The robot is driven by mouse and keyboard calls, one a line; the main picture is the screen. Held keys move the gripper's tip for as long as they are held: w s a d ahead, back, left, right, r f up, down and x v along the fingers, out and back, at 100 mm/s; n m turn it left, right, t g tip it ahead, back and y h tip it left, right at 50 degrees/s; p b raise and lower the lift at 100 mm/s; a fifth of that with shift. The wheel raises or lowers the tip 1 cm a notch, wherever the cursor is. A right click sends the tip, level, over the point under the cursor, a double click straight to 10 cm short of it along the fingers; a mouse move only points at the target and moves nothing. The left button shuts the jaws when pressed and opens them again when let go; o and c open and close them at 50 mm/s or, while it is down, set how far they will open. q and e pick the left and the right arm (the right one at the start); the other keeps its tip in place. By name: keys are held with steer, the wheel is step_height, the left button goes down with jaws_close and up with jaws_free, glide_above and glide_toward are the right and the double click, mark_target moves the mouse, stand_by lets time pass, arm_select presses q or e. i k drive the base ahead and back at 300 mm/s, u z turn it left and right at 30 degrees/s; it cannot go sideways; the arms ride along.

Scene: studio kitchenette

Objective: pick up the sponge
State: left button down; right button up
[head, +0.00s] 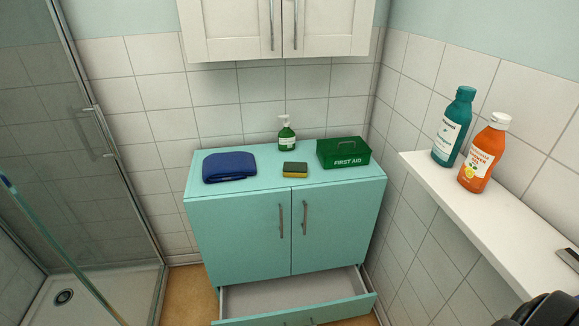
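The sponge (295,170) is a small block with a dark green top and a yellow lower part. It lies flat on top of the turquoise cabinet (270,182), near the middle of its front edge. A green soap bottle with a white pump (286,138) stands behind it. A green first aid box (343,153) is to its right and a folded blue towel (229,168) to its left. Nothing covers the sponge.
The cabinet's bottom drawer (290,300) is pulled open. A white shelf (470,210) on the right holds a teal bottle (453,128) and an orange bottle (483,155). A white wall cupboard (280,28) hangs above. A glass shower enclosure (85,150) is at left.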

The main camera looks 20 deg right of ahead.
mark_target(299, 169)
steer(key=u, duration=0.05)
steer(key=k, duration=0.6)
steer(key=z, duration=0.95)
steer(key=i, duration=0.9)
steer(key=z, duration=0.75)
steer(key=i, duration=0.35)
steer(key=z, duration=0.05)
